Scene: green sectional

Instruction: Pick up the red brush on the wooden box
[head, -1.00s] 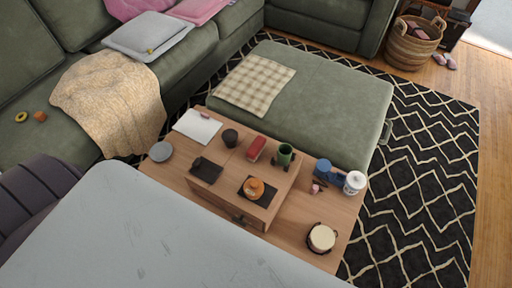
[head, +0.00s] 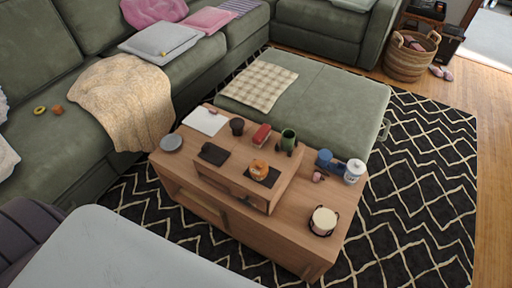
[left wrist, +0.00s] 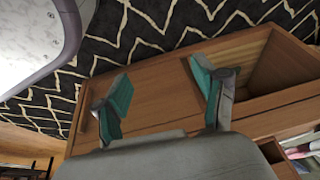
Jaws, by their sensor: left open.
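The red brush (head: 261,134) lies on top of the wooden box (head: 258,194), which stands on the coffee table (head: 331,193). It is seen small, between a dark cup and a green cup. My left gripper (left wrist: 160,88) shows in the left wrist view with its two teal-padded fingers spread wide and nothing between them. Behind the fingers is a wooden front with an open compartment. The brush does not show in the left wrist view. My right gripper is in neither current view, and the head view shows neither gripper.
On the box, a green cup (head: 288,139), a dark cup (head: 237,126) and an orange round item (head: 259,166) stand near the brush. A white jar (head: 354,171) and a round lidded pot (head: 323,220) stand at the right. A green ottoman (head: 340,105) is behind the table.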

